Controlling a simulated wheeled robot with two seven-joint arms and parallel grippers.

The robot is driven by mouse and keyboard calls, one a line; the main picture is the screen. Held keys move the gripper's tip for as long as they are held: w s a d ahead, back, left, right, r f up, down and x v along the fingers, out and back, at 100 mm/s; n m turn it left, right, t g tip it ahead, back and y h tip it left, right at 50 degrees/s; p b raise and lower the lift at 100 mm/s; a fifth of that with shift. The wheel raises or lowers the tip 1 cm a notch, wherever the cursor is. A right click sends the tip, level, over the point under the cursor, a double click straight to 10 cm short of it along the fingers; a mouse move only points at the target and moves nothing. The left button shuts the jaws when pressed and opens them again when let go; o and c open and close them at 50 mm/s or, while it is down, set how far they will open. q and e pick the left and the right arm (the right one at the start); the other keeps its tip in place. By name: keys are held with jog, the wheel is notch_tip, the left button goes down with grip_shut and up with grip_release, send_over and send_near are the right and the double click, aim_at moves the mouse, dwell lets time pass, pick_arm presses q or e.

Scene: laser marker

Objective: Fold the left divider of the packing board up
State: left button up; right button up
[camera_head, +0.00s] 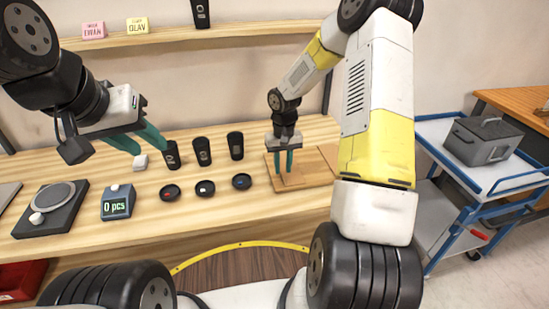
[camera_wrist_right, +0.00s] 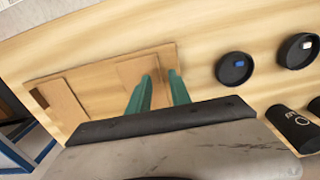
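The packing board (camera_head: 308,177) is a flat light-wood board on the bench, right of the cups. In the right wrist view the board (camera_wrist_right: 97,92) carries two thin wooden dividers. The left divider (camera_wrist_right: 137,70) is by my fingers and looks flat; the other divider (camera_wrist_right: 62,103) lies nearer the board's far end. My right gripper (camera_head: 284,172) points down over the board's left part, fingers slightly apart. In the wrist view its fingertips (camera_wrist_right: 160,77) are over the left divider; contact cannot be told.
Several black cups (camera_head: 203,151) and round black lids (camera_head: 205,188) stand left of the board. A blue cart (camera_head: 448,165) with a grey box (camera_head: 482,140) stands right of the bench.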

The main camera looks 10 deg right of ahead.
aim_at(282, 176)
jog(key=shift+f, duration=1.75)
jog(key=shift+c, duration=0.3)
grip_shut()
